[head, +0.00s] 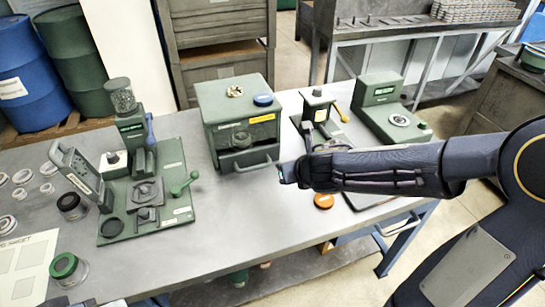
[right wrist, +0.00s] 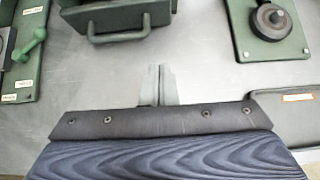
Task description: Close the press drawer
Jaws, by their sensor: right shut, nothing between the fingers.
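The green press (head: 222,103) is a boxy machine near the middle of the table in the head view. Its drawer (head: 240,158) sticks out at the lower front, with a bar handle (head: 256,166) facing the table's front edge. The right wrist view shows the drawer (right wrist: 112,14) and its handle (right wrist: 118,36) at the top, left of centre. My right gripper (head: 283,173) is just right of the handle in the head view. In the right wrist view its fingers (right wrist: 158,84) are together and empty, apart from the handle. My left gripper is not in view.
A green grinder station (head: 150,195) stands left of the press. A green device with a round platform (head: 400,120) and a small green device with a yellow lever (head: 318,105) stand to the right. Bare table lies before the press.

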